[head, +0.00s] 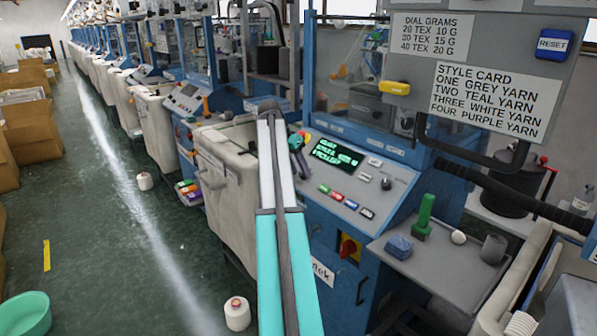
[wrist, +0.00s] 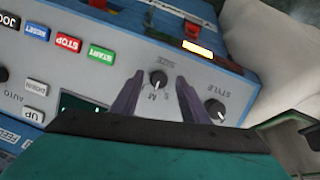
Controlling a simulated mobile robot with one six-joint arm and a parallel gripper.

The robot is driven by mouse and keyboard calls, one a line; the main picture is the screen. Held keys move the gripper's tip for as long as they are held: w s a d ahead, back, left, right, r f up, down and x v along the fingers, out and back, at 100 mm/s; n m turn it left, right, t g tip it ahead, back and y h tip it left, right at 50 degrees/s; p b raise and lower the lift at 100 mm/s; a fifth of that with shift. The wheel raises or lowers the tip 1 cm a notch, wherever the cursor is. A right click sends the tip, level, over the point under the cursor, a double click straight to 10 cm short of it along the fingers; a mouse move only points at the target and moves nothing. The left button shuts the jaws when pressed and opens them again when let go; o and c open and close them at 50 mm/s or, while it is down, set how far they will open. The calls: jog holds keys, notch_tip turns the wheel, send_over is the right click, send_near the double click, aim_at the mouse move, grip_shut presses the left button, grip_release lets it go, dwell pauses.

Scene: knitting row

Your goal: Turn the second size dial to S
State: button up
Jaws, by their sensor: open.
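In the wrist view a small dark round size dial (wrist: 158,78) sits on the grey panel, with SIZE, S and M printed beside it. The lettering appears upside down. The dial's pale mark seems to point toward M, but it is too small to be certain. My gripper (wrist: 160,75) is open, its two purple fingers on either side of the dial with visible gaps. I cannot tell how far above the panel the tips are. A STYLE dial (wrist: 215,109) lies to the right of the right finger. In the head view my arm hides part of the nearest machine.
START (wrist: 100,54), STOP (wrist: 68,43) and RESET (wrist: 37,32) buttons line the panel to the left. A style card (head: 490,98) hangs over a grey shelf (head: 440,262) holding small objects. Floor cones stand left.

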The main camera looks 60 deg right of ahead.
jog(key=shift+s+d+f, duration=0.1)
jog(key=shift+d+f, duration=0.05)
jog(key=shift+f, duration=0.25)
jog(key=c, duration=1)
grip_shut()
